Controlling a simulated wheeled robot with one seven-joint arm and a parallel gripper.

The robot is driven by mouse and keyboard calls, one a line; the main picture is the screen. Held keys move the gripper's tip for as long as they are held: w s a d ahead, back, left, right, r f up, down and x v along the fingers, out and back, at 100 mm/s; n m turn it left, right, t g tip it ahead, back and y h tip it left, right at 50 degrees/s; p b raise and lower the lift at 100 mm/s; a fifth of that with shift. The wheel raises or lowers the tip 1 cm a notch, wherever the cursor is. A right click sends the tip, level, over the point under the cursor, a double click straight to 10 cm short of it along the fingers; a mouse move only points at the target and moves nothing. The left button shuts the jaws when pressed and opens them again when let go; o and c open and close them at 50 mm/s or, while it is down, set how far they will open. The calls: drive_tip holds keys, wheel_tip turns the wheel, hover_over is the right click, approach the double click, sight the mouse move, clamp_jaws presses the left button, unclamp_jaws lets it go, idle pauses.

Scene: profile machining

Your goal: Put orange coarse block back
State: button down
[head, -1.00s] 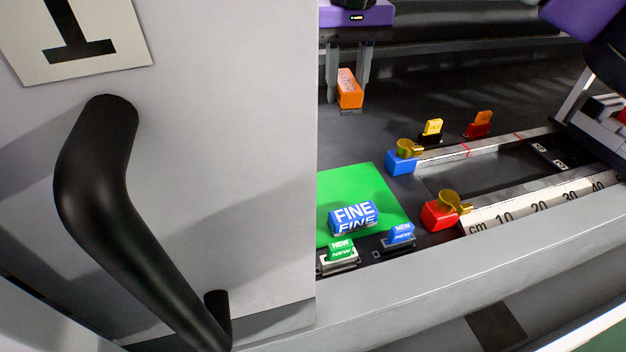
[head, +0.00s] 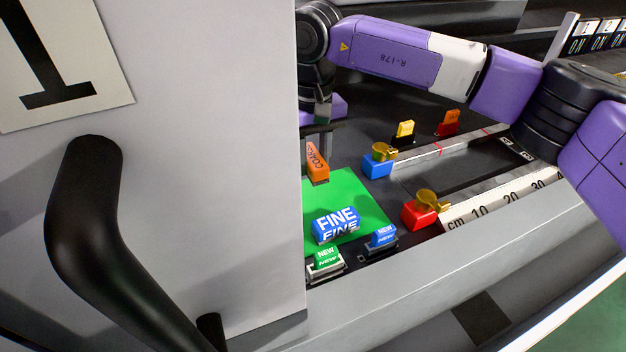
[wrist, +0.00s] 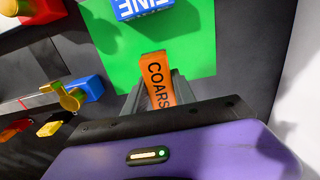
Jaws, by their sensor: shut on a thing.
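My gripper (head: 319,142) is shut on the orange coarse block (head: 317,163), which carries black "COARSE" lettering. In the wrist view the orange block (wrist: 156,76) sits between the two grey fingers, and its far end overlaps the near edge of the green mat (wrist: 195,50). In the head view the block shows at the back edge of the green mat (head: 352,190). I cannot tell whether it touches the surface. The blue FINE block (head: 336,222) rests on the mat, nearer the front. The grey panel partly hides the mat.
A grey panel with a black handle (head: 95,200) fills the left. Blue (head: 378,166) and red (head: 418,214) blocks with gold levers stand right of the mat by the ruler. Green (head: 325,260) and blue (head: 381,236) NEW buttons are in front. Yellow and red pieces stand behind.

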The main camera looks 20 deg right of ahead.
sight(313, 157)
drive_tip(key=shift+f, duration=3.15)
drive_tip(key=shift+f, duration=0.1)
drive_tip(key=c, duration=1)
unclamp_jaws()
drive_tip(key=shift+c, duration=0.2)
wheel_tip(313, 157, up, 12)
drive_tip(key=shift+r+b, duration=0.15)
drive_tip(key=shift+b, duration=0.3)
